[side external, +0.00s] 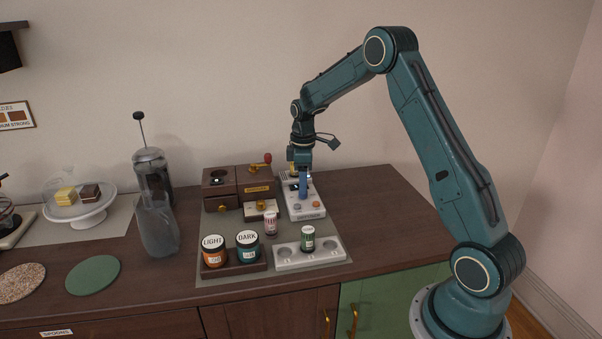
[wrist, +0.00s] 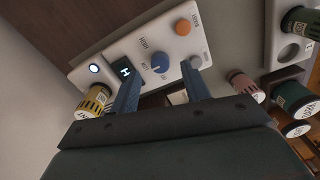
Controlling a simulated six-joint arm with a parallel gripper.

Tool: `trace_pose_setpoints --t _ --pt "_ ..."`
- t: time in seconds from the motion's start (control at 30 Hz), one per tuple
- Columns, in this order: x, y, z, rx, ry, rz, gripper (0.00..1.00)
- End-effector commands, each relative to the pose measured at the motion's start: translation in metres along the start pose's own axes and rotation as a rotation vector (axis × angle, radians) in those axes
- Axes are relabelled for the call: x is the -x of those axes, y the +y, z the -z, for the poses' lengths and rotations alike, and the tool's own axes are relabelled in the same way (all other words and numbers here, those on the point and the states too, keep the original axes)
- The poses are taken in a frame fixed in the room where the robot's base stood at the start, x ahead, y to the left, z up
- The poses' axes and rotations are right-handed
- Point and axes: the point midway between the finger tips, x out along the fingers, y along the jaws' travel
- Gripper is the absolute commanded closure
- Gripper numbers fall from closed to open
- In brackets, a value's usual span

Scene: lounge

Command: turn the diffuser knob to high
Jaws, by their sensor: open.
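The diffuser (side external: 309,212) is a long white panel on the counter, partly hidden by my gripper (side external: 303,196) in the side view. In the wrist view the panel (wrist: 118,48) carries a blue knob (wrist: 160,62), an orange button (wrist: 183,28), a grey button (wrist: 196,61) and a lit white button (wrist: 94,68). A small dark display (wrist: 124,70) shows what looks like an H. A HIGH label sits beside the knob. My gripper (wrist: 160,67) is open, one finger on each side of the knob; I cannot tell whether they touch it.
A yellow vial (wrist: 94,101) stands at the panel's end. A pink vial (side external: 271,223), a green vial (side external: 308,238) in a white holder (side external: 330,250), and LIGHT (side external: 214,256) and DARK (side external: 247,250) jars stand nearby. A wooden box (side external: 222,190) is to the left. The counter right of the diffuser is clear.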

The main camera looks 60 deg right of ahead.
Motion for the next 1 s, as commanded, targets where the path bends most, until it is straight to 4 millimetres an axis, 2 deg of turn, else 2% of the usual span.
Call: trace_pose_setpoints --t 0.1,0.23,0.63,0.67,0.87,1.0 --pt "-0.015 0.0 0.0 0.0 -0.002 0.002 0.53" --pt "-0.024 0.0 0.0 0.0 0.0 0.001 0.53" --pt "-0.029 0.0 0.0 0.0 0.0 0.0 0.53" --pt "-0.029 0.0 0.0 0.0 0.0 0.0 0.57" --pt "-0.029 0.0 0.0 0.0 0.0 0.0 0.96" --pt "-0.029 0.0 0.0 -0.001 0.0 0.0 0.98"
